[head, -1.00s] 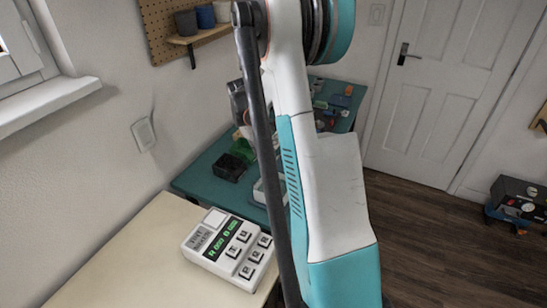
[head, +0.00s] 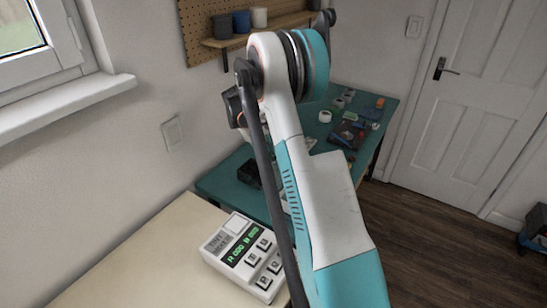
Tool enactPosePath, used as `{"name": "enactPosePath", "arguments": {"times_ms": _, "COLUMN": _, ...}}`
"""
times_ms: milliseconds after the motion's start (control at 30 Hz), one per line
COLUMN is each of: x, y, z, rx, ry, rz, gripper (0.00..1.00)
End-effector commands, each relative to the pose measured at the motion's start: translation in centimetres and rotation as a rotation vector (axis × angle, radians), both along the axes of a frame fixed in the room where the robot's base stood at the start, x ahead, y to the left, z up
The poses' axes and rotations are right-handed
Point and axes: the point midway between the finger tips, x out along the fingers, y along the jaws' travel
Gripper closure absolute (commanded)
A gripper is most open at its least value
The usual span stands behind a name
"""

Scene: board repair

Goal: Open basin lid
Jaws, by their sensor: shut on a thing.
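My own white and teal arm fills the middle of the head view. My gripper does not show; it is out of sight behind the arm or outside the frame. I cannot make out the basin or its lid. A small part of a pale object shows at the arm's edge on the teal bench (head: 222,184), too covered to identify.
A white device with a green display (head: 243,255) sits on the cream table (head: 150,262). A dark box (head: 250,172) stands on the teal bench, with a white roll (head: 325,116) and small items farther back. A shelf (head: 236,39) holds cups. Dark floor lies right.

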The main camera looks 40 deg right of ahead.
Motion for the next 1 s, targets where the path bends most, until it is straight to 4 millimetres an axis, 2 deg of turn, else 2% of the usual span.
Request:
{"name": "enactPosePath", "arguments": {"times_ms": 33, "x": -0.06, "y": 0.87, "z": -0.08, "rx": 0.012, "ry": 0.012, "rz": 0.000, "gripper": 1.00}}
{"name": "enactPosePath", "arguments": {"times_ms": 433, "x": -0.07, "y": 0.91, "z": 0.04, "rx": 0.012, "ry": 0.017, "rz": 0.000, "gripper": 1.00}}
{"name": "enactPosePath", "arguments": {"times_ms": 467, "x": -0.07, "y": 0.91, "z": 0.04, "rx": 0.012, "ry": 0.017, "rz": 0.000, "gripper": 0.76}}
{"name": "enactPosePath", "arguments": {"times_ms": 533, "x": -0.06, "y": 0.90, "z": 0.05, "rx": 0.011, "ry": 0.017, "rz": 0.001, "gripper": 0.60}}
{"name": "enactPosePath", "arguments": {"times_ms": 1000, "x": 0.00, "y": 0.47, "z": 0.18, "rx": 0.005, "ry": 0.015, "rz": -0.001, "gripper": 0.59}}
